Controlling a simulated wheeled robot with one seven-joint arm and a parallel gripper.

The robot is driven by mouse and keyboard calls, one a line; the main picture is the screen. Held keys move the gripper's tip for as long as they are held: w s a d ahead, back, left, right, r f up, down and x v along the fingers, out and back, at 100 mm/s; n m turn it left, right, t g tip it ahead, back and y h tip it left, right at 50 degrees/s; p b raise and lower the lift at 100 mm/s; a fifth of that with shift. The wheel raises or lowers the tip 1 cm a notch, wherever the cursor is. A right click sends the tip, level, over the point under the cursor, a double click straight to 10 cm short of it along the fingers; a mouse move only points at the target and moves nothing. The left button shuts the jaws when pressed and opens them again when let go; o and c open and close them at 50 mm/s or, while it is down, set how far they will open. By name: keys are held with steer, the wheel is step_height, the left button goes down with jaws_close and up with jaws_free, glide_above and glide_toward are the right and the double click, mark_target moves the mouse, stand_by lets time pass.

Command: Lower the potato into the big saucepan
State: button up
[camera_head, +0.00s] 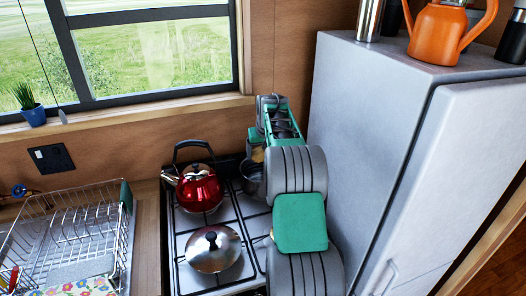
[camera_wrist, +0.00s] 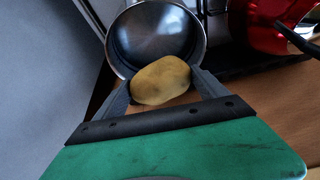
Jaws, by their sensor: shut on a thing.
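The potato (camera_wrist: 160,82) is yellow-brown and sits between the two fingers of my gripper (camera_wrist: 163,88), which is shut on it. A small part of the potato shows in the head view (camera_head: 258,155), beside my green wrist. An open steel saucepan (camera_wrist: 155,35) lies just beyond the potato in the wrist view, and its inside looks empty. The potato overlaps the saucepan's near rim in that picture; I cannot tell the height between them. In the head view the saucepan (camera_head: 250,180) stands at the back of the stove, partly hidden by my arm.
A red kettle (camera_head: 199,187) stands on the stove left of the saucepan. A lidded steel pan (camera_head: 213,248) is at the stove's front. A grey fridge (camera_head: 375,130) rises close on the right. A dish rack (camera_head: 75,235) is at the left.

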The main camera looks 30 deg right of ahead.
steer(key=shift+f+b, duration=2.2)
steer(key=shift+f, duration=1.65)
steer(key=shift+f+b, duration=1.45)
steer(key=shift+f, duration=1.05)
steer(key=o, duration=1.4)
